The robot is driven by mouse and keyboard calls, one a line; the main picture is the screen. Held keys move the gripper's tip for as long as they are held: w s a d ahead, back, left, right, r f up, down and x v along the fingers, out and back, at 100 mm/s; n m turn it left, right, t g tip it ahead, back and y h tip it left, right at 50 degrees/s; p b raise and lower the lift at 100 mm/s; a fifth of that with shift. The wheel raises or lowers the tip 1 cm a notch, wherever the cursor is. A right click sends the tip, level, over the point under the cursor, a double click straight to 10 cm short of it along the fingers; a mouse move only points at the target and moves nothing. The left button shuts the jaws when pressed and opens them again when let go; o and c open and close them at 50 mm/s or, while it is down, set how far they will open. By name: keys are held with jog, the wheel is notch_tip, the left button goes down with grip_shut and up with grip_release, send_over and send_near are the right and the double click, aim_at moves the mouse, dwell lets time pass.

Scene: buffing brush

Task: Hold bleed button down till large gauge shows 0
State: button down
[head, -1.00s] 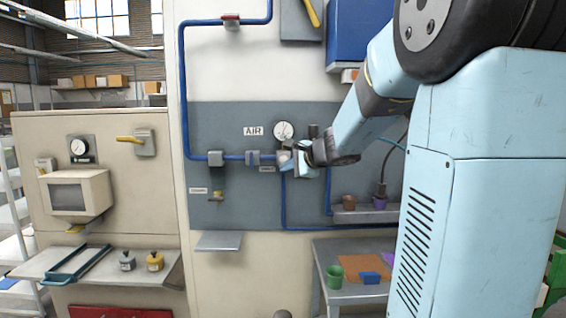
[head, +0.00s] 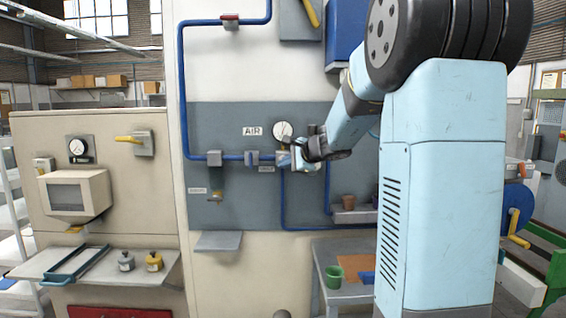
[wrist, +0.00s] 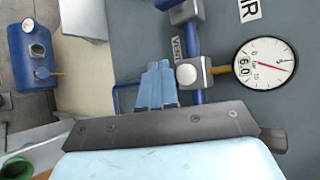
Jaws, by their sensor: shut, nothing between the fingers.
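In the wrist view the gauge (wrist: 265,64) has a red needle and a window that seems to read 6.0. A pale round button (wrist: 187,74) is on a grey block on the blue pipe, beside a label that seems to read VENT. My gripper (head: 287,160) is at this block in the head view and partly hides it. In the wrist view my blue fingers (wrist: 158,70) are shut and empty, just left of the button. I cannot tell whether they touch the block.
A smaller gauge (head: 77,147) is on the beige cabinet at left. A small shelf (head: 219,241) and a table with a green cup (head: 334,277) stand below.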

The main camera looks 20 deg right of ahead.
jog(key=shift+w+d, duration=0.2)
jog(key=shift+w, duration=0.4)
jog(key=shift+w+d, duration=0.15)
jog(key=shift+w, duration=0.4)
jog(key=shift+w, duration=0.15)
dwell(1.2)
jog(key=shift+w+d, duration=0.15)
jog(key=shift+w, duration=0.1)
